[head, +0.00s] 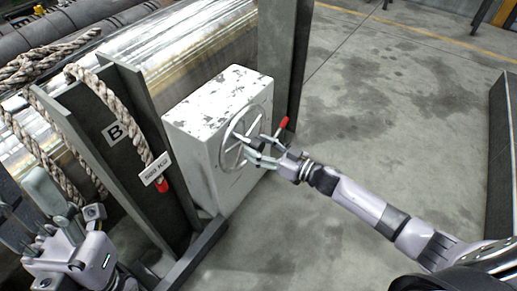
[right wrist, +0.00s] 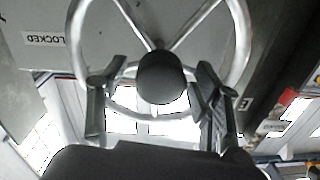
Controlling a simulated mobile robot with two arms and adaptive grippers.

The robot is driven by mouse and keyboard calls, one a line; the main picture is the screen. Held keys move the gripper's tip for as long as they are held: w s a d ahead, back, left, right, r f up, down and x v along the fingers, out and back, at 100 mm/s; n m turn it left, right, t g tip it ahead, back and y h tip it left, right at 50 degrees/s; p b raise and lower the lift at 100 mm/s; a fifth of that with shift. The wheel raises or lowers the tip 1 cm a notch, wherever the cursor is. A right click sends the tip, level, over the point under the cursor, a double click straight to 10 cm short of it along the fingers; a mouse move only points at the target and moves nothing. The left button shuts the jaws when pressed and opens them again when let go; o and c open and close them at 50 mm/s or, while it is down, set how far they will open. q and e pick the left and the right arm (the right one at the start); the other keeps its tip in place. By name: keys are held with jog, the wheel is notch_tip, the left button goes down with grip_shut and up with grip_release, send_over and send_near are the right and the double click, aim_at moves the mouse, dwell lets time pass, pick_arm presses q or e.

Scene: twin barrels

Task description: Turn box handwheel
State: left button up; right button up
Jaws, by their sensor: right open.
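The box (head: 218,100) is white, worn and chipped, and stands against the dark frame. Its round metal handwheel (head: 232,150) is on the side facing my right arm. My right gripper (head: 256,149) is open at the wheel, its fingers covering part of it. In the right wrist view the wheel's rim and spokes (right wrist: 246,40) fill the upper middle, and the gripper's fingers (right wrist: 160,100) stand apart over the rim's left and right sides. I cannot tell whether they touch it. A dark round shape hides the wheel's centre. My left gripper (head: 45,222) is at the lower left, away from the box; its jaw opening is unclear.
A "LOCKED" label (right wrist: 43,38) shows upside down left of the wheel. A dark post (head: 288,60) stands right behind the box. A rope (head: 118,105) with a tag hangs by the plate marked B (head: 115,132). The concrete floor (head: 390,110) on the right is clear.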

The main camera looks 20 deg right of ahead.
jog(key=shift+w+a, duration=0.15)
jog(key=shift+w, duration=0.05)
jog(key=shift+c, duration=0.5)
grip_shut()
dwell(0.3)
